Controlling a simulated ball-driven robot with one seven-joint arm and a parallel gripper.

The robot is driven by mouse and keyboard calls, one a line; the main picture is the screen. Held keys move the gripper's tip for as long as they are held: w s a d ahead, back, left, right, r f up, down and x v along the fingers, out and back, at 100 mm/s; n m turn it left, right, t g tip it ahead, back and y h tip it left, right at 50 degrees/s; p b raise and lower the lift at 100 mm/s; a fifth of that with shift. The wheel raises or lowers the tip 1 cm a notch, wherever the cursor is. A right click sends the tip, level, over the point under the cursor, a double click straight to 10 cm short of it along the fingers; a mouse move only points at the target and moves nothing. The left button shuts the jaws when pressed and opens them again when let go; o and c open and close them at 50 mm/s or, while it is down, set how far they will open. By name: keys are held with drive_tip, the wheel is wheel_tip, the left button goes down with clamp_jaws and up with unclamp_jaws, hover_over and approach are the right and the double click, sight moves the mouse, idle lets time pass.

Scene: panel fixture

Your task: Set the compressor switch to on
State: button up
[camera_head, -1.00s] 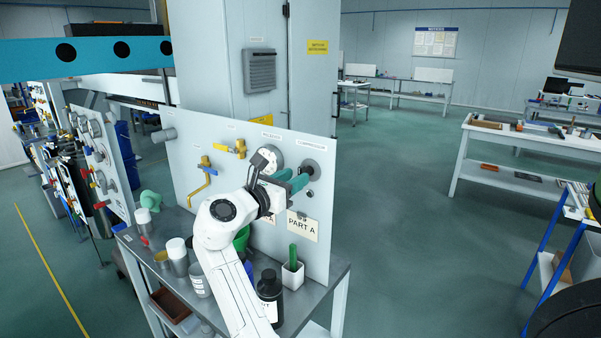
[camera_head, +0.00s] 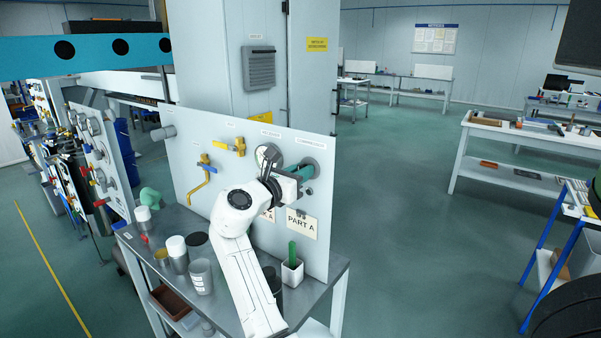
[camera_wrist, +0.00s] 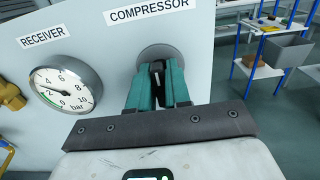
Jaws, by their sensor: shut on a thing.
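The compressor switch shows in the wrist view as a round grey plate (camera_wrist: 168,52) with a dark knob (camera_wrist: 156,69), under the COMPRESSOR label (camera_wrist: 150,10). My gripper (camera_wrist: 158,80) has its teal fingers on either side of the knob and is shut on it. The fingers hide most of the knob, so its setting cannot be read. In the head view my gripper (camera_head: 302,173) is at the upper right of the white panel (camera_head: 200,135), in front of the switch plate (camera_head: 314,164).
A RECEIVER gauge (camera_wrist: 66,90) is just left of the switch. Yellow valves (camera_head: 239,147) are further left. A PART A sign (camera_head: 301,222) hangs below. Cups (camera_head: 201,275) and a white holder (camera_head: 292,271) stand on the bench.

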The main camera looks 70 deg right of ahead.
drive_tip(key=shift+m, duration=0.3)
clamp_jaws()
drive_tip(key=m, duration=0.3)
drive_tip(key=shift+m+p, duration=0.3)
drive_tip(key=m, duration=0.2)
drive_tip(key=m+b, duration=0.1)
drive_tip(key=m, duration=0.1)
drive_tip(key=shift+s+f+m, duration=0.15)
drive_tip(key=shift+m, duration=0.15)
drive_tip(key=m+b, duration=0.3)
drive_tip(key=m, duration=0.2)
drive_tip(key=shift+f, duration=0.15)
drive_tip(key=shift+s+m+b, duration=0.1)
drive_tip(key=shift+m+b, duration=1.15)
drive_tip(key=shift+m, duration=0.85)
drive_tip(key=o, duration=0.7)
unclamp_jaws()
drive_tip(key=shift+a, duration=0.1)
drive_tip(key=shift+c, duration=0.2)
drive_tip(key=shift+a, duration=0.1)
drive_tip(key=b+v, duration=0.1)
drive_tip(key=v, duration=0.9)
drive_tip(key=shift+a, duration=0.25)
